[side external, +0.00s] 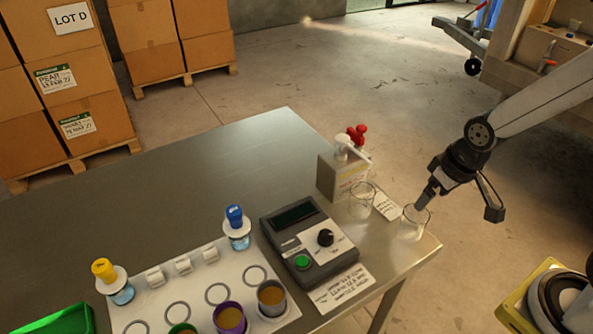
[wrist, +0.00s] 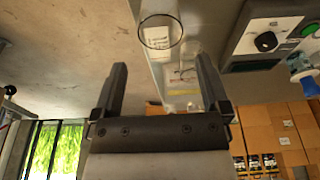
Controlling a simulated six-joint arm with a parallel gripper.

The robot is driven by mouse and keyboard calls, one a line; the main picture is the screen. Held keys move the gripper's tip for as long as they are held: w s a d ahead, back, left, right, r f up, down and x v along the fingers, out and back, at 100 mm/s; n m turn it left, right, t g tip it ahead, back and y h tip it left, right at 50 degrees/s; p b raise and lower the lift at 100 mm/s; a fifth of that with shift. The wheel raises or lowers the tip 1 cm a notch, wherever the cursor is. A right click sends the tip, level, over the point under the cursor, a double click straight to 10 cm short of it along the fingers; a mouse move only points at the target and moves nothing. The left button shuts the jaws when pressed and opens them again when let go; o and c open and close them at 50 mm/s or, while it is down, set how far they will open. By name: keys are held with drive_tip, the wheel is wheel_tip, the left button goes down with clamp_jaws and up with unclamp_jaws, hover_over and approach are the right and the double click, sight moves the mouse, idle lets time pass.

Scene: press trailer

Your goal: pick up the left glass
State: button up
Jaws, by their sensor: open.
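Two clear glasses stand upright near the table's right corner in the side view: the left glass (side external: 362,201) beside the white dispenser, and the right glass (side external: 414,223) closer to the corner. My gripper (side external: 461,203) is open and tilted at the table's right edge. One finger overlaps the right glass's rim in this view; I cannot tell whether it touches. The other finger is out past the edge. In the wrist view my gripper (wrist: 162,78) has nothing between its fingers. A round glass rim (wrist: 160,31) shows beyond the fingertips; I cannot tell which glass it is.
A grey meter (side external: 308,240) is left of the glasses, with a paper card (side external: 341,289) in front. A tray (side external: 196,270) holds cups and bottles. The table's back left is clear.

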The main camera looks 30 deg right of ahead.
drive_tip(key=shift+r, duration=0.1)
drive_tip(key=shift+w+v, duration=0.55)
drive_tip(key=shift+v, duration=1.9)
drive_tip(key=w+d+m+g+y, duration=0.1)
drive_tip(key=w+d+m+y, duration=0.2)
drive_tip(key=w+m+y, duration=0.5)
drive_tip(key=w+d+m+g+y, duration=0.25)
drive_tip(key=w+m+y, duration=0.25)
drive_tip(key=m, duration=0.5)
drive_tip(key=t, duration=0.1)
approach(371, 190)
drive_tip(key=shift+m, duration=0.3)
drive_tip(key=shift+x, duration=3.8)
drive_tip(key=shift+x, duration=2.6)
